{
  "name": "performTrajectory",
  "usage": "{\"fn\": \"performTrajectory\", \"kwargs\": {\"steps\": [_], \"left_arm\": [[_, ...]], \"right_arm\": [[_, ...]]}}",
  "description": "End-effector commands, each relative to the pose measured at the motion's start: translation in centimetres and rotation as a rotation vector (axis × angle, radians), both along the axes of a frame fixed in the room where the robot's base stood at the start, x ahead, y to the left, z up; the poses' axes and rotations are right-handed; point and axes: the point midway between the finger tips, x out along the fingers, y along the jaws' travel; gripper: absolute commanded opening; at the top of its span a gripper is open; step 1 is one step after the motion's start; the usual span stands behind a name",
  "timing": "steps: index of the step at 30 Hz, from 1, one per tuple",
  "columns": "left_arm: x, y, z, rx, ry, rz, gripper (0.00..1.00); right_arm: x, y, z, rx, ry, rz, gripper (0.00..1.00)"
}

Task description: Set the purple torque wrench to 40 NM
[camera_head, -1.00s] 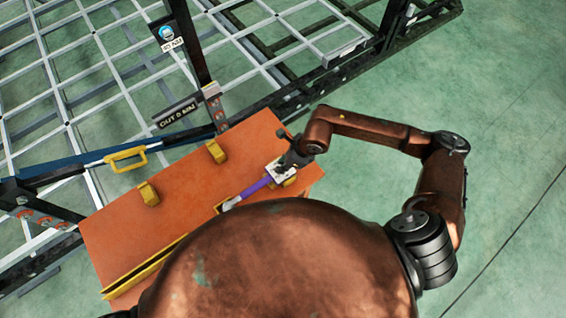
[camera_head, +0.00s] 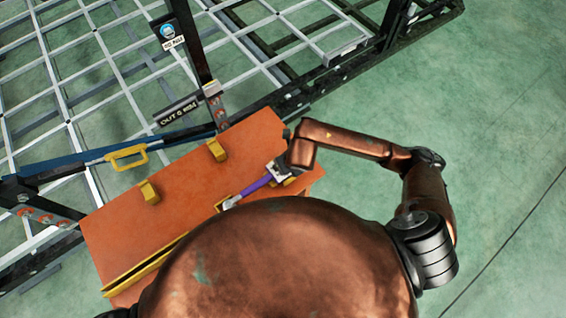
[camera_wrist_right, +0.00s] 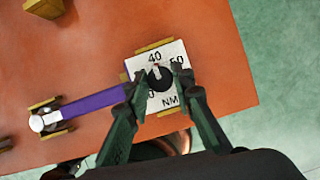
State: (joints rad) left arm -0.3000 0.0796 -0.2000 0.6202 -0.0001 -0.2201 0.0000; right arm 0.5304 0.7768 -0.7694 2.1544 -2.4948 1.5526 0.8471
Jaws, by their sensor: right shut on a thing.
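The purple torque wrench (camera_head: 256,187) lies on the orange bench top, and its purple shaft also shows in the right wrist view (camera_wrist_right: 95,102). The knob's small red-and-white mark points up, close to the "40". My right gripper (camera_wrist_right: 160,86) is shut on the knob, with a finger on either side. My left gripper is in neither current view.
The orange bench (camera_head: 125,225) has yellow blocks (camera_head: 217,150) and a yellow-edged slot along its front. Yellow holders (camera_wrist_right: 45,103) flank the wrench head. A metal grid chassis (camera_head: 110,75) stands behind. Green floor is clear on the right.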

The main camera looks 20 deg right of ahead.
Motion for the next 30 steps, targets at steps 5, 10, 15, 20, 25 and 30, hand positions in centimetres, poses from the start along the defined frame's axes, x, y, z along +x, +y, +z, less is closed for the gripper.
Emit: {"fn": "performTrajectory", "kwargs": {"steps": [5,10,15,20,25,30], "left_arm": [[0.00,0.00,-0.02,0.000,0.000,0.000,0.40],[0.00,0.00,-0.02,0.000,0.000,0.000,0.40],[0.01,0.01,-0.02,0.000,0.000,0.000,0.40],[0.01,0.01,-0.02,0.000,0.000,0.000,0.40],[0.01,0.01,-0.02,0.000,0.000,0.000,0.40],[0.01,0.01,-0.02,0.000,0.000,0.000,0.40]], "right_arm": [[-0.07,0.17,-0.01,0.004,0.001,-0.030,0.00],[-0.08,0.13,-0.02,0.003,0.002,-0.039,0.00],[-0.10,0.13,-0.04,0.002,0.002,-0.038,0.00],[-0.11,0.13,-0.05,0.002,0.003,-0.037,0.26],[-0.08,0.08,-0.04,0.001,0.001,-0.038,0.38],[-0.07,0.05,-0.03,0.001,0.001,-0.038,0.40]]}}
